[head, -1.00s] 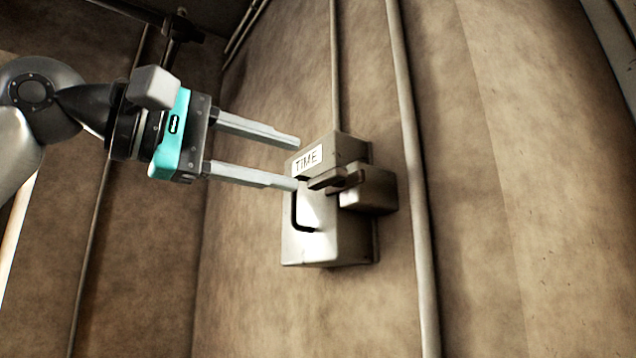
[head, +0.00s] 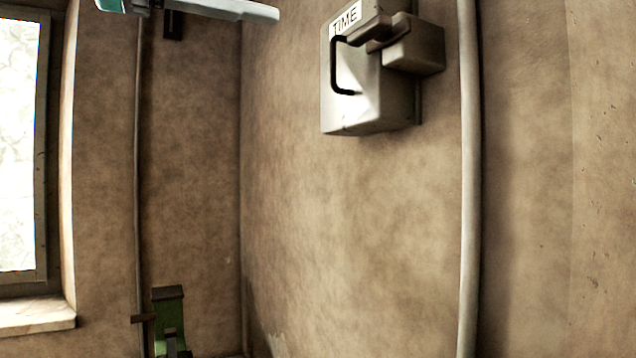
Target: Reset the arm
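The task's "arm" cannot be told for sure from this view. My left gripper (head: 225,9) shows only in part at the top left edge. One pale finger and a bit of its teal body are in the picture. The other finger is cut off, so its opening cannot be told. The finger's tip is left of the grey TIME box (head: 368,95) on the wall and apart from it. The box has a dark bent handle (head: 337,68) on its front. My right gripper is not in view.
A vertical pipe (head: 469,180) runs down the wall right of the box. A bright window (head: 18,150) with a sill (head: 35,315) is at the left. A green object (head: 168,305) stands low at the bottom left. The space below the box looks clear.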

